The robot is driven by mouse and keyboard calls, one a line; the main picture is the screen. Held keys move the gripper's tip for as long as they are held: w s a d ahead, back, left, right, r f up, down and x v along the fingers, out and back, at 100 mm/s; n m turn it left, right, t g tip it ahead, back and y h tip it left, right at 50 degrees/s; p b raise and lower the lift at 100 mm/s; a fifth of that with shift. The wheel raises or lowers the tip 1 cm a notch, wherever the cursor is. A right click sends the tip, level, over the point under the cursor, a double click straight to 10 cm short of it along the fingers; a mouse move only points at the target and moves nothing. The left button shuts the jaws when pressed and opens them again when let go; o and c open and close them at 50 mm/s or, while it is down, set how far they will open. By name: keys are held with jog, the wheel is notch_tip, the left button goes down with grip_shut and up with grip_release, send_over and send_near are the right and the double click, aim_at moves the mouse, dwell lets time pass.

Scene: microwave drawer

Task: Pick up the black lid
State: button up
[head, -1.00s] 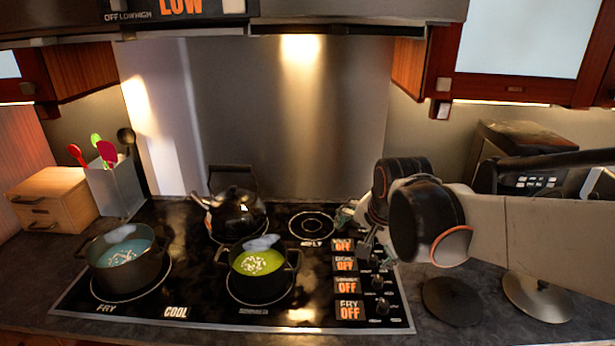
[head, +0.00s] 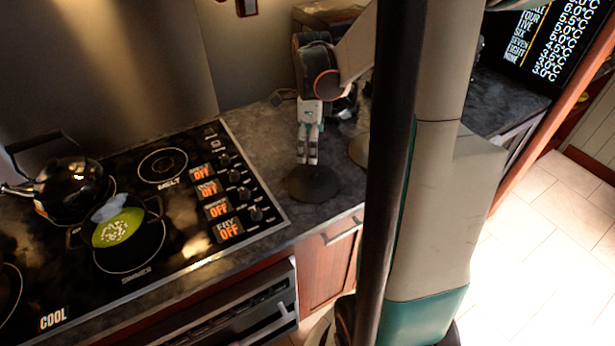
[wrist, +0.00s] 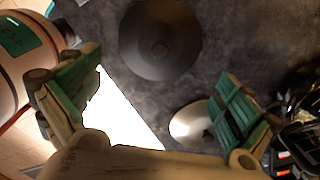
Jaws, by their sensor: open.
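The black lid (head: 313,186) is a dark round disc lying on the grey counter, right of the stove's control panel. In the wrist view the black lid (wrist: 158,38) shows near the top, with a small knob at its middle. My gripper (head: 307,161) points down above the lid's far part and appears apart from it. In the wrist view my gripper (wrist: 160,72) has its green-padded fingers spread wide, with nothing between them. The lid is beyond the fingertips.
A silver lid (wrist: 190,122) lies beside the black lid; my arm column partly hides this silver lid (head: 357,150) in the head view. The stove (head: 190,218) holds a black kettle (head: 72,190) and a pot of green soup (head: 118,226). The counter's front edge is close to the black lid.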

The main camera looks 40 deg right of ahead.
aim_at(312, 172)
notch_tip(312, 172, down, 11)
jog(key=b, duration=0.3)
jog(key=shift+d+f, duration=0.1)
jog(key=shift+f, duration=0.05)
jog(key=shift+c, duration=0.5)
jog(key=c, duration=1.4)
jog(key=shift+s+b, duration=0.2)
jog(key=shift+b, duration=0.1)
grip_shut()
